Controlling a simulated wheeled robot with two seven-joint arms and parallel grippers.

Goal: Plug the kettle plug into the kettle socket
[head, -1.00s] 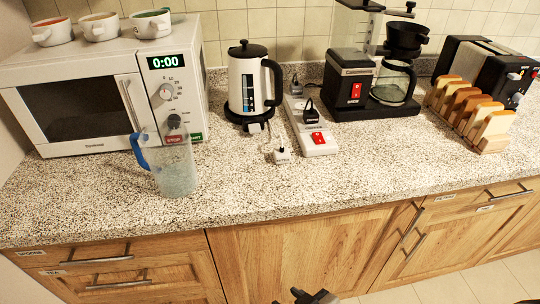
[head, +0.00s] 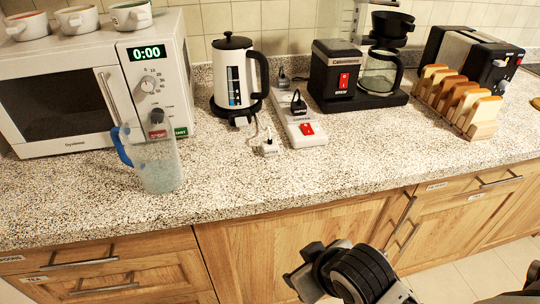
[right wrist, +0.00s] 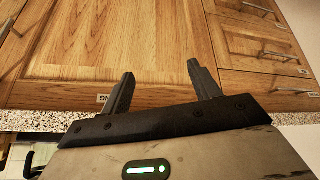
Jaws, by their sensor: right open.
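A small white plug with a label (head: 269,147) sits on the counter in front of the kettle, with a cord running back toward it; it appears to be the kettle plug. The black and white kettle (head: 238,78) stands on its black base. A white power strip (head: 308,138) lies to the right, holding a black plug (head: 298,104) and a red switch; which socket is the kettle's is too small to read. My right gripper (head: 300,280) is below the counter's front edge, apart from these things. In the right wrist view its fingers (right wrist: 162,74) are open and empty.
A clear jug with a blue handle (head: 158,160) stands left of the plug, before the microwave (head: 75,92). A coffee maker (head: 335,75) and toast rack (head: 480,120) stand right. The front counter strip (head: 290,185) is clear; wooden cabinets (head: 250,255) are below.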

